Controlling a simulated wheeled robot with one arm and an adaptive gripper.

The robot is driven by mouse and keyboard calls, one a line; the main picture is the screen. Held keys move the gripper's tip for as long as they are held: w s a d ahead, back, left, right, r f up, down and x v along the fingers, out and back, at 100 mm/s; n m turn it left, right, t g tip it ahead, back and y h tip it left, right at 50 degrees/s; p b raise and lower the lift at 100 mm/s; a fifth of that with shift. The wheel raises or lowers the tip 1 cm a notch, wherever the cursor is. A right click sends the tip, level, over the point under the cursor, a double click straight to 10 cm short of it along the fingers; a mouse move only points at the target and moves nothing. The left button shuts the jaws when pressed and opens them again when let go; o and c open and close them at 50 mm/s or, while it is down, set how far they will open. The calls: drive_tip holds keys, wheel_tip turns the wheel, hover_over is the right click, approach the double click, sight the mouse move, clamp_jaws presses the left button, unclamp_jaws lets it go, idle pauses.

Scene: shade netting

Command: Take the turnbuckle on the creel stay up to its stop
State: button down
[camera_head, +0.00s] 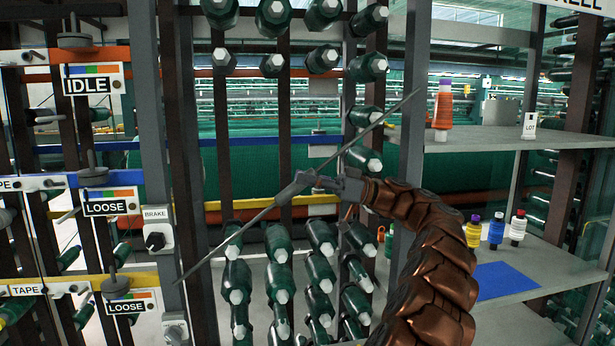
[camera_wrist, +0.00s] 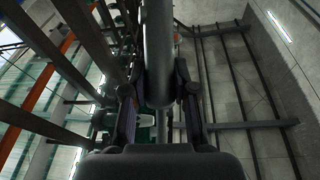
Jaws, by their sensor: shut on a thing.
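The creel stay (camera_head: 383,117) is a thin grey rod that runs diagonally across the front of the creel, from low left to high right. The turnbuckle (camera_head: 293,187) is a thicker grey body partway along the stay. My gripper (camera_head: 318,181) comes from the right and is shut on the turnbuckle. In the wrist view my gripper (camera_wrist: 158,92) has one finger on each side of the grey turnbuckle body (camera_wrist: 157,50). The fingers hide part of the body, and I cannot make out its threads or a stop.
Green bobbins (camera_head: 320,270) with pale ends fill the creel behind the stay. Left are a BRAKE switch (camera_head: 157,238) and LOOSE (camera_head: 107,207) and IDLE (camera_head: 92,80) tags. Right, a shelf (camera_head: 480,140) holds an orange cone (camera_head: 443,108); several small spools stand below by a blue mat (camera_head: 500,281).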

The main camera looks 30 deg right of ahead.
drive_tip(key=shift+r, duration=0.1)
idle(0.6)
drive_tip(key=c, duration=0.9)
unclamp_jaws()
wheel_tip(320, 180, up, 9)
drive_tip(key=shift+r, duration=0.45)
